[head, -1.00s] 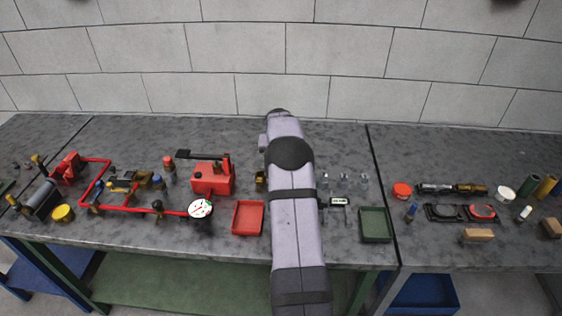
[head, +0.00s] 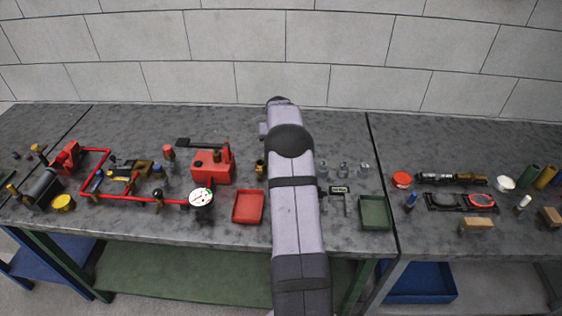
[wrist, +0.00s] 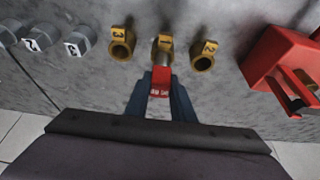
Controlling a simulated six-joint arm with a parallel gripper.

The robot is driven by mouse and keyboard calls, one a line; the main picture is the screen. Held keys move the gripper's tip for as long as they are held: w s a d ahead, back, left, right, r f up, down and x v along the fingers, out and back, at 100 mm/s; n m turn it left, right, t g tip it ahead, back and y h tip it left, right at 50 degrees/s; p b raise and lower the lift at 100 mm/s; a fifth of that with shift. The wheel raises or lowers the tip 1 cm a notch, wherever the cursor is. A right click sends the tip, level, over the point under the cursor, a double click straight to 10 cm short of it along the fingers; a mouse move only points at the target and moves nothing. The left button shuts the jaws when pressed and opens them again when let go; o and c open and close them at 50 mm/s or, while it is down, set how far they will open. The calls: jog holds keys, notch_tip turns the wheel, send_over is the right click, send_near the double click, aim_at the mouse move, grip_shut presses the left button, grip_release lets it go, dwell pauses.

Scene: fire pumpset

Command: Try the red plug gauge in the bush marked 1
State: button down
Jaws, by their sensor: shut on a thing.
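My gripper (wrist: 160,92) is shut on the red plug gauge (wrist: 160,82), which shows a red handle with white lettering between the blue fingers. The gauge points at the brass bush marked 1 (wrist: 165,44), the middle one of three brass bushes. Its far end overlaps the lower edge of that bush in the picture. I cannot tell whether it touches or has entered the bore. The brass bush marked 3 (wrist: 121,48) stands to the left and the brass bush marked 2 (wrist: 204,55) to the right. In the head view my arm hides the gripper and the gauge.
Grey fittings marked 2 (wrist: 38,42) and 3 (wrist: 80,42) stand at the left. A red block-like housing (wrist: 288,68) is close on the right. In the head view a red tray (head: 248,207) and a green tray (head: 375,212) flank my arm.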

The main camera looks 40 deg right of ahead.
jog(key=shift+r, duration=0.1)
jog(key=shift+r+p, duration=0.9)
jog(key=shift+r, duration=0.4)
jog(key=shift+r, duration=0.3)
